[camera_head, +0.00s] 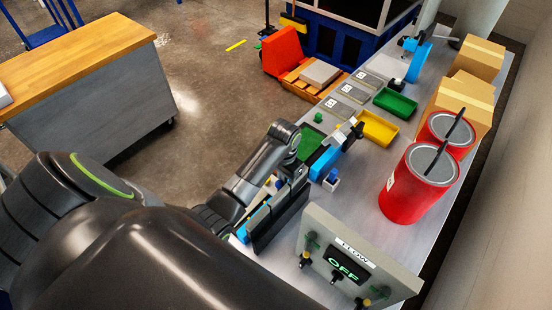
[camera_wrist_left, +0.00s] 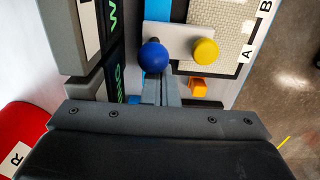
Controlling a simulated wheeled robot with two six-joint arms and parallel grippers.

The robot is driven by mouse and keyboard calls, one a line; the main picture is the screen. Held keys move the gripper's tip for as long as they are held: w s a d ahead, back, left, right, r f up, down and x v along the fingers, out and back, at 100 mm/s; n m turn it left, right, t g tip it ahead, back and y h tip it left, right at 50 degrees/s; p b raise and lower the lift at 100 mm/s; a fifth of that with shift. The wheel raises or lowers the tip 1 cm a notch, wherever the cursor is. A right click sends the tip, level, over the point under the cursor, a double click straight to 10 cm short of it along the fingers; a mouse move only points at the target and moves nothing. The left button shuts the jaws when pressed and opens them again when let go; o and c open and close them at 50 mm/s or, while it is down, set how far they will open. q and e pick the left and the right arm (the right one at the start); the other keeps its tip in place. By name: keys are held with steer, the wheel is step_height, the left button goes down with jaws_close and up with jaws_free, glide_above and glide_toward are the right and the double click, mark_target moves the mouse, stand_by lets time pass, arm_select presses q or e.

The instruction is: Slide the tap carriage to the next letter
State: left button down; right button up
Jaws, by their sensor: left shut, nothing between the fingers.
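In the left wrist view a pale plate (camera_wrist_left: 180,42) carries a blue ball knob (camera_wrist_left: 156,57) and a yellow knob (camera_wrist_left: 205,50), and looks like the tap carriage. It crosses a blue rail, also visible in the head view (camera_head: 349,138). Lettered tiles A (camera_wrist_left: 250,50) and B (camera_wrist_left: 266,6) lie to its right. My left gripper (camera_wrist_left: 168,85) is shut and empty, its fingers close by the blue knob; I cannot tell if they touch it. In the head view the dark body of my left gripper (camera_head: 280,215) hides its fingertips. My right gripper is not in view.
A FLOW panel (camera_head: 345,265) reading OFF stands at the front of the bench. Red cans (camera_head: 405,195) stand to the right, cardboard boxes (camera_head: 478,58) behind them. A yellow tray (camera_head: 378,128) and a green tray (camera_head: 395,103) lie farther along. An orange cube (camera_wrist_left: 198,86) is near my fingers.

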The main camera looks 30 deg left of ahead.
mark_target(273, 195)
arm_select(q)
steer(key=shift+s+a, duration=0.2)
steer(key=shift+s, duration=1)
steer(key=shift+s+a, duration=0.15)
steer(key=shift+s, duration=1)
steer(key=shift+w, duration=0.15)
steer(key=shift+w+d, duration=0.1)
steer(key=shift+w, duration=0.4)
